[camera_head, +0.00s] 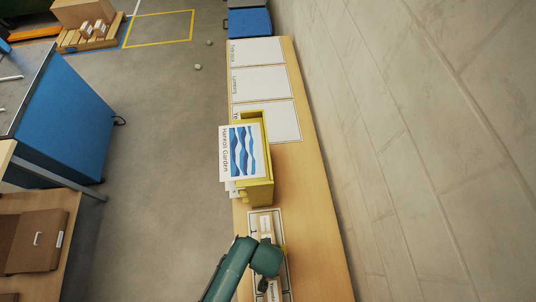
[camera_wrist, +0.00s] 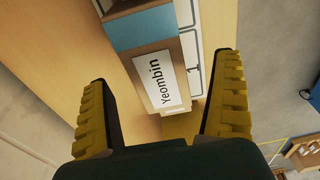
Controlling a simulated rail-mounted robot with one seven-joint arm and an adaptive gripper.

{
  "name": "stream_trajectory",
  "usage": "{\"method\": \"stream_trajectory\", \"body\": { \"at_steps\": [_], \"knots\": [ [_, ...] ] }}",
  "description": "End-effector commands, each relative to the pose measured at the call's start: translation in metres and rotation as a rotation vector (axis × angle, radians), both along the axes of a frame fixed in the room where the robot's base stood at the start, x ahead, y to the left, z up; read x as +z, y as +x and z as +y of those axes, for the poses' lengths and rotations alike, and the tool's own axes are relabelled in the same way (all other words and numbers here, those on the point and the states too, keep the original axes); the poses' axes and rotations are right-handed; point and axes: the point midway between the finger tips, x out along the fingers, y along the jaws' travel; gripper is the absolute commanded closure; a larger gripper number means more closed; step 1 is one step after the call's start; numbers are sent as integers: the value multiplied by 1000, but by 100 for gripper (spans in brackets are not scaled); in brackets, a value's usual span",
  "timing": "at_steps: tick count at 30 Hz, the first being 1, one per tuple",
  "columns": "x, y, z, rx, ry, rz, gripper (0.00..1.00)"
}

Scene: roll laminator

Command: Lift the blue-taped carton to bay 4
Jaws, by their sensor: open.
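The fingers are wide apart, with visible space on both sides of the carton. I cannot tell whether its far end reaches beyond the picture. A white bay marking with the number 1 (camera_wrist: 194,68) shows beside the carton. No bay 4 mark is readable.
The wall (camera_head: 400,120) runs close along the right. A blue cabinet (camera_head: 65,125) stands left across open floor.

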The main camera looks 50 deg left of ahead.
Motion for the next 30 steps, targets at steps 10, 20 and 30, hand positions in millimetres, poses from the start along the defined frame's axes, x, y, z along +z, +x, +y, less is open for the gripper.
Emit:
{"method": "stream_trajectory", "body": {
  "at_steps": [10,20,30],
  "knots": [
    [-37,5,1,0,1,-1,4],
    [-37,5,1,-1,0,0,46],
    [-36,6,1,-1,0,-1,78]
  ]
}}
